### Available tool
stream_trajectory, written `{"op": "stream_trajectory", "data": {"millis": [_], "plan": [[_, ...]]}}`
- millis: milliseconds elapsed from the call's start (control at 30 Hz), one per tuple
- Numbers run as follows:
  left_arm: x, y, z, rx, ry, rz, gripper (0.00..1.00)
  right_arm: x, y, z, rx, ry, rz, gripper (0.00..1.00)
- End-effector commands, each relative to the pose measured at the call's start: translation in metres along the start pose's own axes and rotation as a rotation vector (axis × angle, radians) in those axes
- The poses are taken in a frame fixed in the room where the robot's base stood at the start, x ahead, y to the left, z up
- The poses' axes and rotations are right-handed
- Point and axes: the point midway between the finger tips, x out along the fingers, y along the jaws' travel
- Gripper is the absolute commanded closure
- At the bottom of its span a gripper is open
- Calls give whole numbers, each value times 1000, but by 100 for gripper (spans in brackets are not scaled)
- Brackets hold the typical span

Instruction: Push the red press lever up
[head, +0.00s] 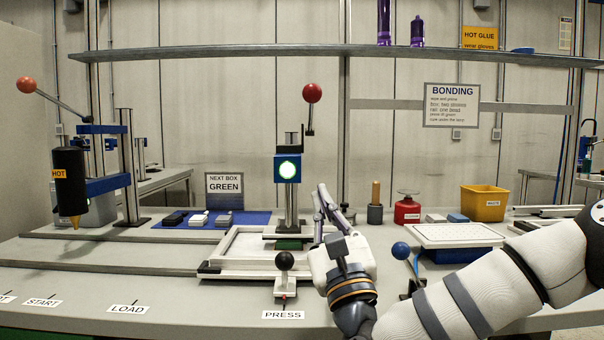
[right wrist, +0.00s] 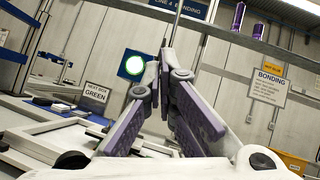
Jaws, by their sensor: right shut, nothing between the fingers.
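The red press lever (head: 312,93) has a red ball on top of a short grey rod, standing upright to the right of the press column in the head view. The blue press head (head: 288,168) with a lit green lamp is below and left of the ball. My right gripper (head: 321,190) is shut and empty, fingers pointing up, below the lever ball and just right of the column; no contact with the lever shows. In the right wrist view its fingertips (right wrist: 160,67) meet beside the green lamp (right wrist: 135,64); the red ball is not visible there. My left gripper is out of view.
A black-knobbed lever (head: 284,261) stands in front by the PRESS label. A blue-knobbed lever (head: 401,251) is right of my gripper. A white tray (head: 225,268) lies below the press. A shelf (head: 230,52) crosses above.

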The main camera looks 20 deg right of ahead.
Motion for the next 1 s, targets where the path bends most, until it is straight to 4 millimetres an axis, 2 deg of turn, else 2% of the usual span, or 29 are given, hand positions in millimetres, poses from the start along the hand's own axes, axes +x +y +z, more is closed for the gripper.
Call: {"op": "stream_trajectory", "data": {"millis": [33, 133, 433, 533, 667, 1000], "plan": [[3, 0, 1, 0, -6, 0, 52, 5, -9, 6, 37, -27, -34, 100], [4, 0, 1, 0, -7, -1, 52, 12, -21, 17, 81, -60, -71, 100], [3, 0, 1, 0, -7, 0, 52, 13, -22, 19, 87, -64, -74, 100], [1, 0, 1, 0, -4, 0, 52, 20, -22, 20, 86, -66, -74, 100], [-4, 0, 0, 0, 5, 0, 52, 44, -25, 23, 84, -68, -75, 100], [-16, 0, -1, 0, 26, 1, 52, 117, -30, 27, 83, -66, -73, 100]]}}
